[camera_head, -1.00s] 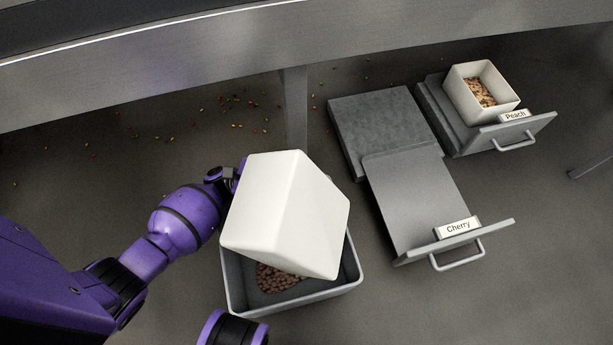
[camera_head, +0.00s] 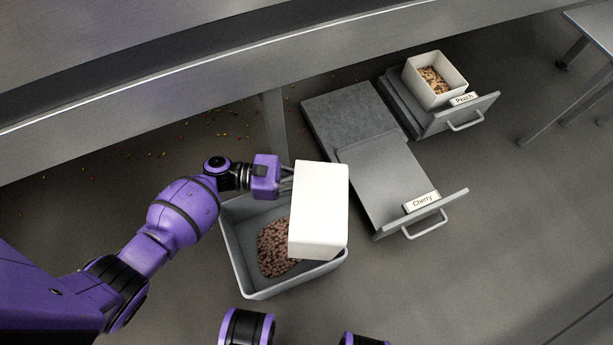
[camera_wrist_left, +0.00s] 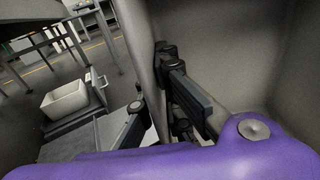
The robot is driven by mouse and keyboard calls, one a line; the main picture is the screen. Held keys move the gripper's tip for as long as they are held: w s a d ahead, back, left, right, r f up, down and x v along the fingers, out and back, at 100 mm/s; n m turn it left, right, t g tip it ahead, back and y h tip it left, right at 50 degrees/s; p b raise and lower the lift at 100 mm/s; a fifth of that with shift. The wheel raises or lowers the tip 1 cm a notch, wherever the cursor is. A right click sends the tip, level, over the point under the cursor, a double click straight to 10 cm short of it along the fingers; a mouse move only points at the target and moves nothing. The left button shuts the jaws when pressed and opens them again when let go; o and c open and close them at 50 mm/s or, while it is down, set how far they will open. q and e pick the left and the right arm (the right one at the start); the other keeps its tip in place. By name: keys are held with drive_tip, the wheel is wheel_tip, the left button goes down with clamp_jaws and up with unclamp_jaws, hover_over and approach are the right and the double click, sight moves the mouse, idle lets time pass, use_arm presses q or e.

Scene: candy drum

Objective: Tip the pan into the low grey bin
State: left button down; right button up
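The white pan (camera_head: 320,205) is held over the right part of the low grey bin (camera_head: 238,268). It is turned so that its outer faces show and its opening is hidden in the head view. My left gripper (camera_head: 287,182) is shut on the pan's wall at its upper left. In the left wrist view the pan's wall (camera_wrist_left: 140,45) runs between the fingers (camera_wrist_left: 160,100), and the part of the inside that shows is bare. A heap of brown pieces (camera_head: 275,250) lies in the bin. My right gripper is out of view.
An open drawer labelled Cherry (camera_head: 385,185) lies right of the bin, without a pan on it. Behind it, the Peach drawer (camera_head: 472,118) bears a white pan of light pieces (camera_head: 434,80). A metal beam (camera_head: 300,65) crosses above. Small coloured candies are scattered on the floor.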

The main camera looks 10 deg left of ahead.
use_arm(q)
drive_tip(key=shift+w+d+y+p, duration=0.1)
drive_tip(key=shift+d+y+p, duration=0.25)
drive_tip(key=shift+d+y, duration=0.05)
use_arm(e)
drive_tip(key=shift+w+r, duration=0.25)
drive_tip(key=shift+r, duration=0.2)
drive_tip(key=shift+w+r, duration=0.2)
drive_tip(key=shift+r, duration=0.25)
